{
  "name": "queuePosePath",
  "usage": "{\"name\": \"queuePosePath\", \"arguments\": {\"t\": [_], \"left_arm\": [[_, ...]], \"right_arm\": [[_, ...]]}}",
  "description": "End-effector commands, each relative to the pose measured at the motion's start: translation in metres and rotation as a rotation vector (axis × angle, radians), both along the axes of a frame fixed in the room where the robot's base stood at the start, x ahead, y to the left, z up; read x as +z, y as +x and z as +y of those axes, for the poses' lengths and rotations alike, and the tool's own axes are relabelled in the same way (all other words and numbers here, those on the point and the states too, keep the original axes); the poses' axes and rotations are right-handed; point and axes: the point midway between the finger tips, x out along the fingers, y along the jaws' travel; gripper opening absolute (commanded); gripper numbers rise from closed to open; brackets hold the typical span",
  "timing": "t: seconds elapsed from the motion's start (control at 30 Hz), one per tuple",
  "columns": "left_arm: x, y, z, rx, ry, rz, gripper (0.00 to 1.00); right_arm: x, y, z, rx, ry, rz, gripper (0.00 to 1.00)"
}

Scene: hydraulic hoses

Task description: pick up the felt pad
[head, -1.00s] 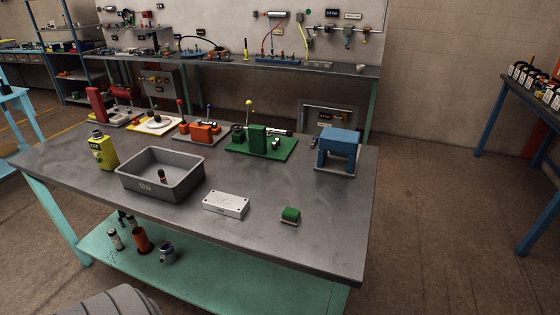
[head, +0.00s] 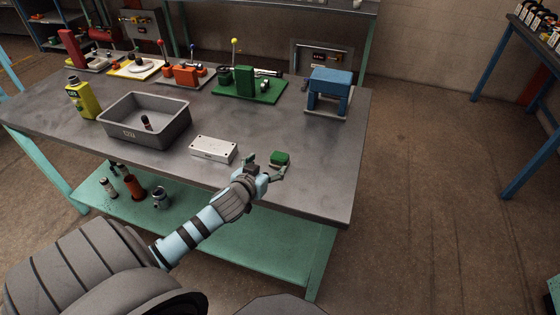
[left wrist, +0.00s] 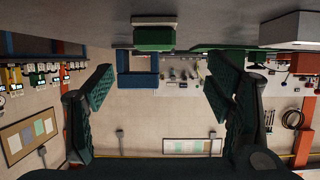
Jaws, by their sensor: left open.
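A small green block (head: 280,157), which looks like the felt pad, sits near the front edge of the table, right of a white box. In the left wrist view, which is upside down, the green block (left wrist: 153,38) shows with a pale thin base against it. My left gripper (head: 266,168) is at the table's front edge, just short of the block, with its fingers spread and empty. In the left wrist view the two dark green finger pads (left wrist: 160,88) stand wide apart, with the block beyond them and not between them. My right gripper is not in view.
The white box (head: 213,149) lies just left of the gripper, and a grey bin (head: 130,130) stands farther left. A blue stand (head: 328,93) is behind the block. Fixtures, including a green one (head: 249,86), line the back. The table's right front is clear.

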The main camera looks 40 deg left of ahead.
Motion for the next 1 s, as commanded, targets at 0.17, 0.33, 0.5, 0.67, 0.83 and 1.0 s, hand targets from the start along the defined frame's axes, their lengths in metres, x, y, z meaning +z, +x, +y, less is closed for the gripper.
{"name": "queuePosePath", "arguments": {"t": [0.17,0.33,0.5,0.67,0.83,1.0], "left_arm": [[-0.018,0.035,0.01,0.002,-0.002,0.001,0.73],[-0.024,0.056,0.014,0.001,-0.003,-0.001,0.73],[-0.035,0.086,0.02,0.0,-0.001,0.002,0.73],[-0.036,0.091,0.021,-0.001,0.0,0.003,0.73],[-0.036,0.091,0.021,-0.001,0.0,0.003,0.62],[-0.036,0.091,0.021,-0.001,0.0,0.003,0.35]], "right_arm": [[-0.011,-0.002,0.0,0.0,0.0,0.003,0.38],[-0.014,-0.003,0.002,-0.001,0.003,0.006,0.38],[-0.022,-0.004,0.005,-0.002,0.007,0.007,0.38],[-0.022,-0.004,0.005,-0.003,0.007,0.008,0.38],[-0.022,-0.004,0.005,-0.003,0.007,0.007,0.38],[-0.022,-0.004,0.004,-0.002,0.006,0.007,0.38]]}}
